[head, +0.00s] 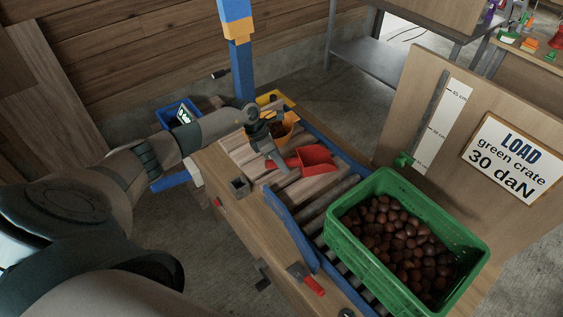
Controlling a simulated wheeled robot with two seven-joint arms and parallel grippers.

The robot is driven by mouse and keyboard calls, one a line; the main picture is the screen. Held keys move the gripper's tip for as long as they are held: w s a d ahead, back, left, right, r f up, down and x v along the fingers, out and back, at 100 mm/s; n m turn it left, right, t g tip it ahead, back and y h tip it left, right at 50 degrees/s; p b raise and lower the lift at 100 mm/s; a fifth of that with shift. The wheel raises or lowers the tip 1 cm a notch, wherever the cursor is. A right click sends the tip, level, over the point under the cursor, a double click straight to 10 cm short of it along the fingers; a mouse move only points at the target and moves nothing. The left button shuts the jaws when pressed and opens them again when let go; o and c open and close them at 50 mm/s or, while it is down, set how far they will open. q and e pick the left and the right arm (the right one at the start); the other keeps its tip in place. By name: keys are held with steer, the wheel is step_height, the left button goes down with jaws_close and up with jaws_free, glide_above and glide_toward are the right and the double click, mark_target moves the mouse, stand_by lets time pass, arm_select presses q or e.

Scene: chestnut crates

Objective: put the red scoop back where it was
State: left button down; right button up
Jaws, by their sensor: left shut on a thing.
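The red scoop (317,158) is in the head view, a little right of centre, over the roller bench. My left gripper (278,162) is shut on the red scoop at its handle end, on the left side of its bowl. The scoop's bowl points to the right, and its handle is mostly hidden by the fingers. I cannot tell whether the scoop touches the board below it. My right gripper is not in view.
A green crate (338,239) of chestnuts stands on the rollers at right. An orange container (291,119) with dark contents is behind my left gripper. A red-handled tool (313,285) lies on the bench's front edge. A sign (512,158) and upright panel (412,120) stand behind the crate.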

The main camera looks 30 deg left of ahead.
arm_select(q)
steer(key=c, duration=1.5)
jaws_free()
steer(key=shift+f, duration=0.1)
steer(key=shift+o, duration=0.2)
steer(key=shift+r, duration=0.2)
steer(key=shift+a+r, duration=0.1)
steer(key=shift+a, duration=0.05)
steer(key=b+v, duration=0.3)
steer(key=v, duration=0.8)
steer(key=shift+r, duration=0.3)
